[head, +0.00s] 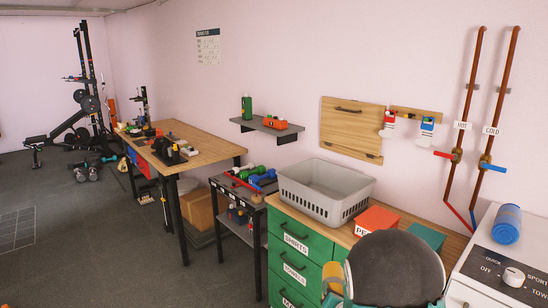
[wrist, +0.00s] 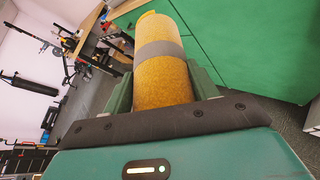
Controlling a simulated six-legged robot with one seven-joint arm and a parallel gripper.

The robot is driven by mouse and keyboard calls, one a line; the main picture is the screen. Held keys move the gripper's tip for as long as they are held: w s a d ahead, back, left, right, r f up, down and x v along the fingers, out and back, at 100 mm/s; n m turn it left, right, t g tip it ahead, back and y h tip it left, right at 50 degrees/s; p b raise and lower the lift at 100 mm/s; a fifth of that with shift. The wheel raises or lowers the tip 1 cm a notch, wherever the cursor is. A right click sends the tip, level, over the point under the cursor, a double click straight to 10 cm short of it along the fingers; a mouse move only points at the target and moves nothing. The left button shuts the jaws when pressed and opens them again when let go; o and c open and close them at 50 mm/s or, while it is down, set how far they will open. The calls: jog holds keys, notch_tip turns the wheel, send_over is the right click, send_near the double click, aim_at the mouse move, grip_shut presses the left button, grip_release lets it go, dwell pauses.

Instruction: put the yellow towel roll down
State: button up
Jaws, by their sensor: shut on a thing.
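My gripper (wrist: 163,90) is shut on the yellow towel roll (wrist: 160,78), which sits between its two green fingers in the wrist view. The roll has a grey band around it, and its far end points away from the gripper. In the head view a small part of the yellow roll (head: 330,270) shows in front of the green drawers. My dark rounded arm part hides much of the area beside it. I cannot see anything under the roll.
A green drawer cabinet (head: 286,259) with a wooden top carries a grey basket (head: 340,205), a red box (head: 377,217) and a green box (head: 427,235). A blue roll (head: 507,224) lies on a white machine (head: 478,270) at right. Open floor (head: 120,240) lies at left.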

jog(key=a+f, duration=0.2)
jog(key=f, duration=0.1)
jog(key=s+a+f, duration=0.1)
jog(key=shift+f, duration=0.3)
